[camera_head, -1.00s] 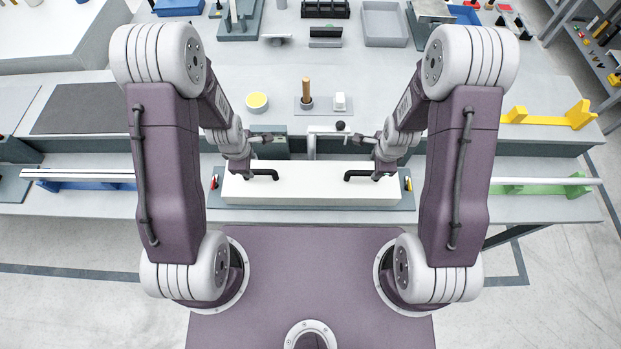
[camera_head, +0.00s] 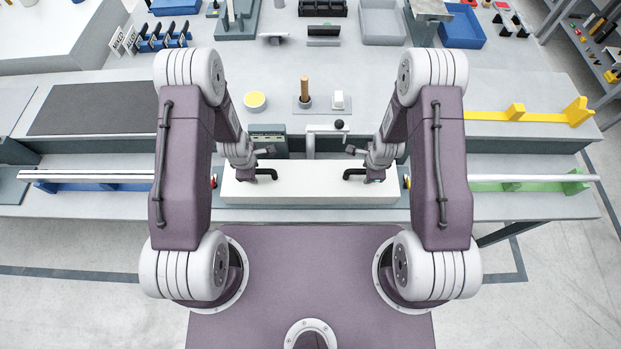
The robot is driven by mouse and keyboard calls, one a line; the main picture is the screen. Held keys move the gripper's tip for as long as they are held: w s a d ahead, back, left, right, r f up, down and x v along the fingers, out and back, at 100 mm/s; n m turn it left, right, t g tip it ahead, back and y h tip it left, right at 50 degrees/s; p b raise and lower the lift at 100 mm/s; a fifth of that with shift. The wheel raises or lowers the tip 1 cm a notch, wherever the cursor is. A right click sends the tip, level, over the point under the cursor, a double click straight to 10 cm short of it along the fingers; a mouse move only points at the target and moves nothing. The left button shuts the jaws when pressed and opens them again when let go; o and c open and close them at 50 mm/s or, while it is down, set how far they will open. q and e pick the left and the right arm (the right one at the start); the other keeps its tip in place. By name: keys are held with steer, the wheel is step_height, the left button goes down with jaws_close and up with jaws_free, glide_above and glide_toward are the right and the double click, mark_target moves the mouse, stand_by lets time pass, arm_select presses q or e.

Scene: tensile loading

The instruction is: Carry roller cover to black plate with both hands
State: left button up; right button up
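The roller cover, a long white box (camera_head: 310,186) with two black handles, lies crosswise in front of me on a grey base. Its left handle (camera_head: 266,173) and right handle (camera_head: 353,174) stand out on top. My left gripper (camera_head: 266,151) is at the left handle, just behind it in the picture. My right gripper (camera_head: 354,150) is likewise at the right handle. The fingers are small and partly hidden by the wrists, so whether they grip is unclear. The black plate, a flat dark rectangle (camera_head: 100,108), lies on the bench at the left, clear on top.
A lever with a black knob (camera_head: 339,125) stands behind the cover. A yellow-topped disc (camera_head: 255,101) and a wooden peg (camera_head: 305,92) stand further back. Rails on a blue support (camera_head: 95,187) and a green support (camera_head: 540,186) flank the cover.

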arm_select(q)
jaws_close()
arm_select(e)
jaws_close()
arm_select(q)
steer(key=shift+w, duration=0.1)
arm_select(e)
steer(key=shift+w+r, duration=0.1)
stand_by(0.8)
